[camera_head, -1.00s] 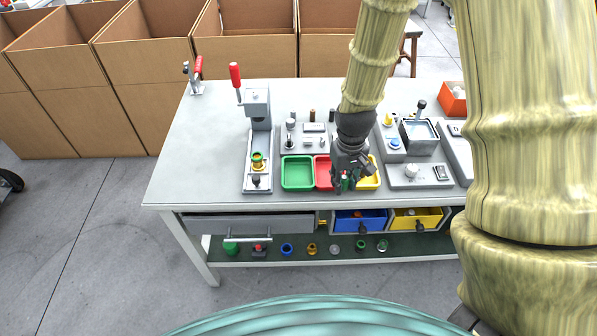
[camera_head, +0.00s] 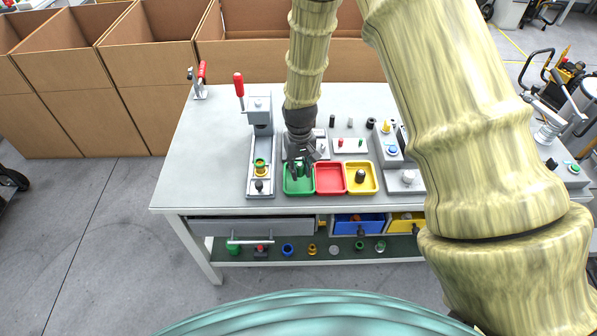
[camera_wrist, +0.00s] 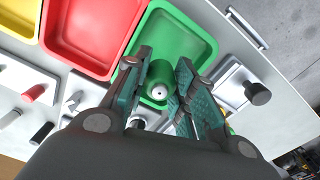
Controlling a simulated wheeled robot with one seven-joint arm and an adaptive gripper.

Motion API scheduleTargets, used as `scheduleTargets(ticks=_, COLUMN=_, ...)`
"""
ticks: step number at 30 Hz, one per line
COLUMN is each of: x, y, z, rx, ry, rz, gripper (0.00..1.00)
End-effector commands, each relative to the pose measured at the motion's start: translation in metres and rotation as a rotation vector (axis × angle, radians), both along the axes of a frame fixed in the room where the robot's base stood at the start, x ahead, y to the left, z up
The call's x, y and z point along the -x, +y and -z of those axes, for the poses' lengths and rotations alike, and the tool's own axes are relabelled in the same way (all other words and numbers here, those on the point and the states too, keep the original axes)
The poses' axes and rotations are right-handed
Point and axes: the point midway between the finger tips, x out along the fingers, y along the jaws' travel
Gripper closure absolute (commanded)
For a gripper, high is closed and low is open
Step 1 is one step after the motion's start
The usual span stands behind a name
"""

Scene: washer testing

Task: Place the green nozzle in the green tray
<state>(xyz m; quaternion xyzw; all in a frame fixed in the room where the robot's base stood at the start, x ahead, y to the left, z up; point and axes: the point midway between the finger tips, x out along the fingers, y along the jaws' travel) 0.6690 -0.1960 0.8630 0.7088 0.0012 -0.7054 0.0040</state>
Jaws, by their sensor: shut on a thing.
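My gripper (camera_head: 299,173) is over the green tray (camera_head: 299,190), pointing down, in the head view. In the wrist view my gripper (camera_wrist: 163,84) is shut on the green nozzle (camera_wrist: 157,73). The nozzle shows green with a pale end and a small dark hole, between the two fingers. The green tray (camera_wrist: 190,32) lies behind and below the nozzle in the wrist view, and its visible floor is empty. The fingers hide part of the tray. I cannot tell whether the nozzle touches the tray floor. In the head view the nozzle is hard to make out.
A red tray (camera_head: 330,180) and a yellow tray (camera_head: 370,188) holding a dark part stand to the right of the green tray. A press with a red handle (camera_head: 239,85) stands to the left. Small parts and fixtures lie behind the trays. The table's left part is clear.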

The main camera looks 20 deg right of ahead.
Motion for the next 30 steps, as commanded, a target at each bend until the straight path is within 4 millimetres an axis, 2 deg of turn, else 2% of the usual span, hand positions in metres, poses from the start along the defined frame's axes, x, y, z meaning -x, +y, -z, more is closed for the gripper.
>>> scheduleTargets(ticks=7, x=-0.002, y=0.002, z=0.007, rx=0.0, ry=0.002, rz=0.0, gripper=0.98)
scheduleTargets(ticks=18, x=-0.002, y=0.001, z=0.035, rx=0.0, ry=0.0, rz=0.001, gripper=0.98)
scheduleTargets(ticks=29, x=-0.002, y=0.001, z=0.039, rx=0.0, ry=0.0, rz=0.001, gripper=0.98)
scheduleTargets(ticks=30, x=-0.002, y=0.001, z=0.039, rx=0.0, ry=0.0, rz=0.001, gripper=0.7)
